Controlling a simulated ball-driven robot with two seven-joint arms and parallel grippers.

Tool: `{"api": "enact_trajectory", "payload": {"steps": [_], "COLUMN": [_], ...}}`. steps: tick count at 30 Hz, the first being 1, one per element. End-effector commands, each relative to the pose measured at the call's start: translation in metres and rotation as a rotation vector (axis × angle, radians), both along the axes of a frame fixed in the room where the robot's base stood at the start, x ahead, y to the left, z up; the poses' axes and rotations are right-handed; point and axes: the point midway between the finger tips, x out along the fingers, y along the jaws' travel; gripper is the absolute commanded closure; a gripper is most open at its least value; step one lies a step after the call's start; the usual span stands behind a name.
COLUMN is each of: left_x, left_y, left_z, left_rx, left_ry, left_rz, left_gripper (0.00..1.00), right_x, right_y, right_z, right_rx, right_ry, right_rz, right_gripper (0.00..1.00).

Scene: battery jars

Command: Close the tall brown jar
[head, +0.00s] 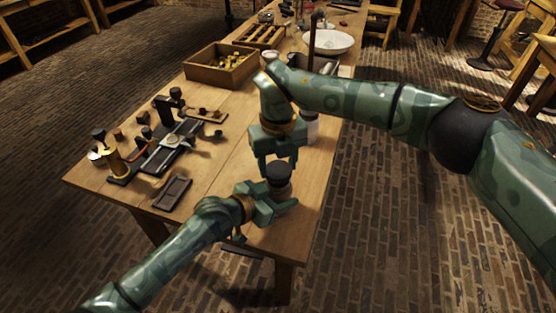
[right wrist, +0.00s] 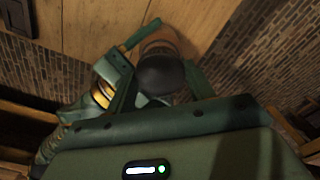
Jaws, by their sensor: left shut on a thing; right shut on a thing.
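The brown jar (head: 281,188) stands upright near the front right corner of the table, its lower part largely hidden by my left gripper. My left gripper (head: 284,201) is shut around the jar's body. A dark round lid (head: 278,171) is at the jar's top. My right gripper (head: 278,163) points down from above and is shut on the lid. In the right wrist view the dark lid (right wrist: 161,74) is between my right fingers, with the brownish jar (right wrist: 158,44) just beyond it. I cannot tell whether the lid is fully seated.
A pale jar (head: 311,129) stands behind my right gripper, partly hidden. A small dark tray (head: 173,193), a dark rail tool (head: 170,150) and a brass grinder (head: 114,160) lie to the left. A wooden box (head: 222,72) and white bowl (head: 330,41) are farther back.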

Motion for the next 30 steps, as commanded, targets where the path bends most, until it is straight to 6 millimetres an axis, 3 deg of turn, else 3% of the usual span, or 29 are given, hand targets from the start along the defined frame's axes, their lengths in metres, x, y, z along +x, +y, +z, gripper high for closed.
{"api": "enact_trajectory", "payload": {"steps": [30], "left_x": [0.0], "left_y": [-0.001], "left_z": [0.001], "left_rx": [0.0], "left_ry": [-0.002], "left_rz": [-0.002], "left_gripper": [0.78], "right_x": [-0.001], "right_y": [-0.001], "right_z": [-0.021], "right_rx": [-0.004], "right_ry": [0.002], "right_rz": [0.0], "right_gripper": [0.71]}}
